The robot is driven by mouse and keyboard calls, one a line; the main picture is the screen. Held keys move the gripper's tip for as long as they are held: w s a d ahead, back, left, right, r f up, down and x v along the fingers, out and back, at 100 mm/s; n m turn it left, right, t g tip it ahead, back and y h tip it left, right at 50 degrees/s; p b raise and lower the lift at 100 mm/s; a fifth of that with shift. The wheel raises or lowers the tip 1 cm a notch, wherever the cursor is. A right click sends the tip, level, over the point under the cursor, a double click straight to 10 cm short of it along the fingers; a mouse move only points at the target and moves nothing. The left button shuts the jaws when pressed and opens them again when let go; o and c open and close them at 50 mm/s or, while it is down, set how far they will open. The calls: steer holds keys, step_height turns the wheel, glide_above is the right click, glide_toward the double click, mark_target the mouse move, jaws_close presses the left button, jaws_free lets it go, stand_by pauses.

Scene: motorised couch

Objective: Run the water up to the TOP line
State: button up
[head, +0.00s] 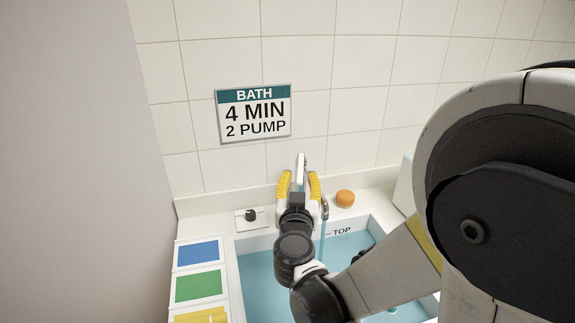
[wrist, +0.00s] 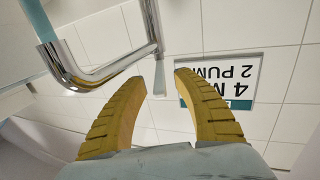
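The basin (head: 232,262) holds blue water (head: 262,278). A TOP mark (head: 341,232) is on its back inner wall, and the water surface lies a little below the lettering; my arm hides part of the basin. A chrome tap spout (wrist: 95,75) shows in the wrist view, with a blue stream (wrist: 40,20) leaving it. The stream (head: 322,248) also shows in the head view. My gripper (head: 299,180) is at the tap, its yellow fingers apart. In the wrist view, the tap's grey lever (wrist: 159,80) appears near the gap between the fingertips (wrist: 165,76); contact cannot be told.
A sign (head: 254,113) on the tiled wall reads BATH, 4 MIN, 2 PUMP. A black knob (head: 251,214) sits on the back ledge left of the tap, and an orange round object (head: 345,198) on its right. Blue, green (head: 198,286) and yellow panels line the left side.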

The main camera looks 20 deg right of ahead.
mark_target(301, 165)
steer(key=b+x, duration=0.1)
steer(key=x, duration=0.5)
jaws_close()
